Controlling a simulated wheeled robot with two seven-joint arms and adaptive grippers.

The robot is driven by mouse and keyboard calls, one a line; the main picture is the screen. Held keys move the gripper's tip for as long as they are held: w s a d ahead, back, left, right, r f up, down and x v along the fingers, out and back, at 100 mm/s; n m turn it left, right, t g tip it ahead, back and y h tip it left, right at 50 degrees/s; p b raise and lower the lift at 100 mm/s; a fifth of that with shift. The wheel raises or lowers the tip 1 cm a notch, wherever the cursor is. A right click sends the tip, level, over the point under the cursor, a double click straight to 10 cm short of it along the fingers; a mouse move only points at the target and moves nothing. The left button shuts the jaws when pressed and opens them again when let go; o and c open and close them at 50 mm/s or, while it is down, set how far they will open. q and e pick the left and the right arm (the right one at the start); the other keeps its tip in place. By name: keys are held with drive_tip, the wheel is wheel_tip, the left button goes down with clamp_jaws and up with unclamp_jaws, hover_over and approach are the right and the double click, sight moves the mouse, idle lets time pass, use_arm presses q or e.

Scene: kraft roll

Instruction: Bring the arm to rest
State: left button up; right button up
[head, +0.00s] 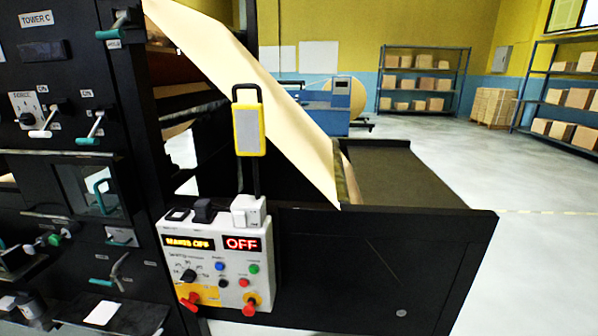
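Neither of my grippers and no part of my arms can be made out in the head view. A black machine with a TOWER C panel (42,52) fills the left side. A light control box (215,262) hangs on its front, with a display reading OFF (241,244) and several coloured knobs and buttons. A yellow-framed grey piece (249,131) with a black loop handle stands above the box. A sheet of kraft paper (265,95) slopes down from the upper left to the black bed (400,180) of the machine.
Levers with teal or white grips (96,124) stick out from the black panel at left. A blue machine (330,103) stands behind. Shelves with cardboard boxes (418,82) line the back wall, and a stacked pallet (492,107) stands beside them. The grey floor (540,240) at right is clear.

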use_arm(q)
drive_tip(key=s+d+f+n+g+y+p, duration=0.1)
drive_tip(key=s+d+f+n+g+p, duration=0.2)
drive_tip(key=s+f+p, duration=0.4)
drive_tip(key=s+d+f+n+g+p, duration=0.1)
drive_tip(key=s+d+f+g+p, duration=0.3)
drive_tip(key=s+f, duration=0.55)
drive_tip(key=s+d+f+g+p, duration=0.1)
drive_tip(key=s+d+g+p, duration=0.1)
drive_tip(key=s, duration=0.7)
drive_tip(key=s+d+f+n+g+p, duration=0.1)
drive_tip(key=s+d+g+p, duration=0.2)
drive_tip(key=s, duration=0.7)
drive_tip(key=s+d+f+n+g+p, duration=0.1)
drive_tip(key=s+g+p, duration=0.3)
drive_tip(key=s, duration=0.5)
drive_tip(key=shift+s+d+f+p, duration=0.25)
drive_tip(key=shift+d+f+p, duration=0.3)
drive_tip(key=shift+p, duration=0.7)
use_arm(e)
drive_tip(key=s+r+g, duration=0.1)
drive_tip(key=s+r, duration=1.4)
drive_tip(key=shift+s+d+r+g, duration=0.15)
drive_tip(key=shift+d+r+g, duration=0.05)
drive_tip(key=shift+d+g, duration=0.1)
